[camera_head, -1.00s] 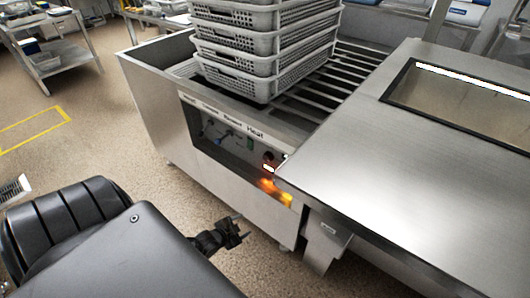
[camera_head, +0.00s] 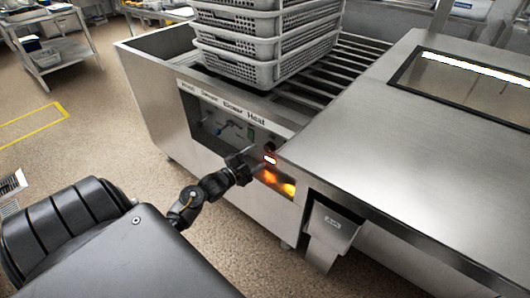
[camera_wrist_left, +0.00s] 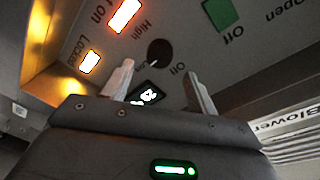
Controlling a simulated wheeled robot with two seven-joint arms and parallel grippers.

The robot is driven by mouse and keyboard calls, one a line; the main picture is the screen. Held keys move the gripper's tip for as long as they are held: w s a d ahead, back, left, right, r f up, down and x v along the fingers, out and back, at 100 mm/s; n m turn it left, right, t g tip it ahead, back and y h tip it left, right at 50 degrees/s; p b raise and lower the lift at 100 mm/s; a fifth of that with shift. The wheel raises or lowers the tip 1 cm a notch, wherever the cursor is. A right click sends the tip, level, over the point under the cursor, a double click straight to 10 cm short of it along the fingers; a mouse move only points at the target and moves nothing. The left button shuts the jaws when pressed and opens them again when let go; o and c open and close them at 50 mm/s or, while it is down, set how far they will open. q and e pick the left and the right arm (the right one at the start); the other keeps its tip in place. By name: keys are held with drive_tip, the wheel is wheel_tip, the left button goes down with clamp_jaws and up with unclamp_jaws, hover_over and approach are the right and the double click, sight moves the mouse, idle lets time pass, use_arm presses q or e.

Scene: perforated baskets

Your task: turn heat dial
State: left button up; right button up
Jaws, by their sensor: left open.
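The heat dial is a small round black knob (camera_wrist_left: 159,52) with a white mark, on the grey control panel. It shows in the wrist view between "High" and "Off" lettering, and as a dark spot in the head view (camera_head: 270,146) under the "Heat" label. My left gripper (camera_head: 258,160) is in front of the panel, just below the dial. In the wrist view its two fingers (camera_wrist_left: 160,72) are apart and empty, pointing towards the dial, which lies beyond the gap between the tips. I cannot tell whether they touch the panel. My right gripper is not in view.
A lit red-orange indicator (camera_wrist_left: 125,16) and a green switch (camera_wrist_left: 222,14) flank the dial. The steel counter (camera_head: 400,130) juts out right of the panel. Stacked perforated grey baskets (camera_head: 265,45) stand on the roller rack above. The floor at left is open.

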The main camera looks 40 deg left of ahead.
sight(268, 150)
use_arm(q)
drive_tip(key=w, duration=0.4)
drive_tip(key=shift+w+d, duration=0.2)
drive_tip(key=shift+w, duration=0.4)
drive_tip(key=c, duration=1)
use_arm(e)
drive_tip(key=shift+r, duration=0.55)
